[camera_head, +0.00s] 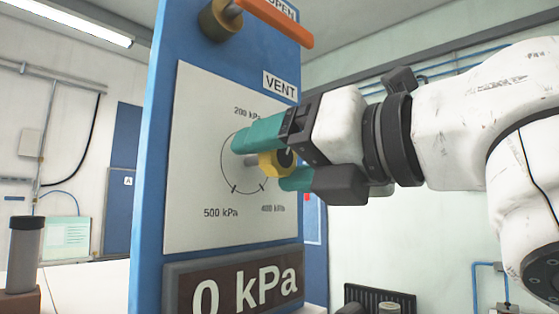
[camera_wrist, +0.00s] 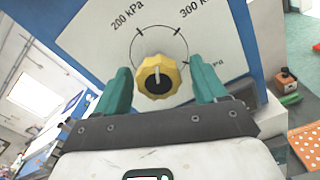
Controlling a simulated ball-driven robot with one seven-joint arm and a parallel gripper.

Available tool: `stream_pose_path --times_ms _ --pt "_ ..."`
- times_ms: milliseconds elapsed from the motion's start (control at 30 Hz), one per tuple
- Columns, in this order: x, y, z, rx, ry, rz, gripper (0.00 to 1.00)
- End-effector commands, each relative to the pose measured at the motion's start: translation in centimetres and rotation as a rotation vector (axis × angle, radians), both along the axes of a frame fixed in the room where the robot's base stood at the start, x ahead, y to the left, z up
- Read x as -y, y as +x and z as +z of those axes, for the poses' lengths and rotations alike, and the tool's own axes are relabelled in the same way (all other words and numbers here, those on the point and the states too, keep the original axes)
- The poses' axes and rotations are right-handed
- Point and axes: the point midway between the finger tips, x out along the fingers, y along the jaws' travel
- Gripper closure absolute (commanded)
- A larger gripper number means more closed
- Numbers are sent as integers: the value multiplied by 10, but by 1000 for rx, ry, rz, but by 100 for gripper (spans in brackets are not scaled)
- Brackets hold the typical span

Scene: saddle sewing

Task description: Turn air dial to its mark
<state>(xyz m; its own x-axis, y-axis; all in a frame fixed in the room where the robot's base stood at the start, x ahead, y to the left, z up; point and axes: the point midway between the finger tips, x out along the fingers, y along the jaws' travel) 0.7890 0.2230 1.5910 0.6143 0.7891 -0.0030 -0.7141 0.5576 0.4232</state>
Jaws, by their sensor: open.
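The air dial is a yellow scalloped knob with a black centre and a pale pointer line, on a white scale plate (camera_head: 195,130) of a blue panel (camera_head: 150,190). In the wrist view the knob (camera_wrist: 156,77) sits between the two teal fingers of my gripper (camera_wrist: 160,88), with gaps on both sides. In the head view my gripper (camera_head: 272,162) reaches the dial from the right, and the knob (camera_head: 272,165) is partly hidden behind it. Marks 200, 500 and 400 kPa show there; 300 kPa shows in the wrist view. The display (camera_head: 235,288) reads 0 kPa.
An orange lever (camera_head: 275,22) sticks out above the plate, over the VENT label (camera_head: 280,86). A dark-topped cylinder (camera_head: 25,250) stands at the left. In the wrist view an orange dotted surface (camera_wrist: 308,145) lies at the right.

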Motion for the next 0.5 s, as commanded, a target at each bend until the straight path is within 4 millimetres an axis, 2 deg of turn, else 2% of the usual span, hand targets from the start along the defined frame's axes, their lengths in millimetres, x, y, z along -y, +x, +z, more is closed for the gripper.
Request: stream_pose_path --times_ms 167,500 --pt "11 -8 -1 2 2 -1 29" --pt "61 -47 -2 1 0 -3 29"
